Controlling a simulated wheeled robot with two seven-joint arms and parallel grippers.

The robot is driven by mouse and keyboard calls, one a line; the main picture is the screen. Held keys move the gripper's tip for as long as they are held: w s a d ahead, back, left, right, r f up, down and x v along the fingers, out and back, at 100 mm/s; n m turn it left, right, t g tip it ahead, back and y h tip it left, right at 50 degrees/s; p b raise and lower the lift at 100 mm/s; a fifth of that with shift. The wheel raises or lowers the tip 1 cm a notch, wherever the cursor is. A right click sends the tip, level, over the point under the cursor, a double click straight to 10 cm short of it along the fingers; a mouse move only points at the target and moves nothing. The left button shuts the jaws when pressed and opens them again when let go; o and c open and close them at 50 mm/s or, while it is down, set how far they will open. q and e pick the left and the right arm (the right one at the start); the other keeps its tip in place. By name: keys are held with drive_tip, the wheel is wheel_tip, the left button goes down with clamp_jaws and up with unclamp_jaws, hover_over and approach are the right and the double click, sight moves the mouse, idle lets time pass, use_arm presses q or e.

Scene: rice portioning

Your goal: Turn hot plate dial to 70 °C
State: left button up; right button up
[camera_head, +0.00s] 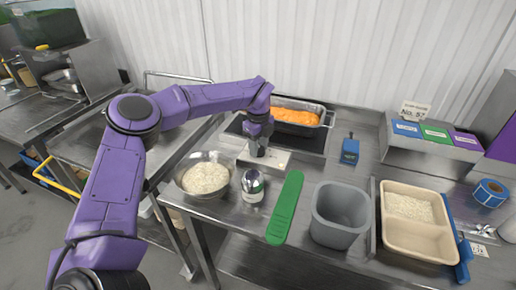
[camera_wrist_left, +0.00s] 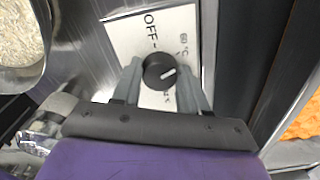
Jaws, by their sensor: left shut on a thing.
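The hot plate dial (camera_wrist_left: 156,69) is a round black knob with a white pointer mark on its white panel (camera_wrist_left: 150,35). The mark points to the right in the left wrist view. "OFF" and "60 °C" are printed beside the knob; another label by the fingers is partly hidden. My left gripper (camera_wrist_left: 159,76) is shut on the dial, one finger on each side. In the head view my left gripper (camera_head: 257,150) reaches down to the front panel (camera_head: 279,158) of the hot plate (camera_head: 310,143) and hides the dial. My right gripper is not in view.
A metal tray of orange food (camera_head: 297,117) sits on the hot plate. A rice bowl (camera_head: 207,196), a metal shaker (camera_head: 252,186) and a green utensil (camera_head: 285,208) lie close in front. A grey bin (camera_head: 341,213) and a beige tray (camera_head: 417,240) stand to the right.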

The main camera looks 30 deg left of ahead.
sight(259, 149)
use_arm(q)
drive_tip(key=m, duration=0.4)
drive_tip(key=shift+s+d+f+m, duration=0.2)
drive_tip(key=shift+f+m, duration=0.1)
drive_tip(key=shift+m, duration=0.1)
drive_tip(key=m, duration=0.5)
drive_tip(key=shift+m, duration=0.3)
drive_tip(key=o, duration=1)
drive_tip(key=shift+o, duration=0.3)
drive_tip(key=shift+w+r, duration=0.1)
drive_tip(key=shift+w+r, duration=0.1)
drive_tip(key=shift+r, duration=0.05)
wheel_tip(259, 149, up, 10)
drive_tip(key=b, duration=0.1)
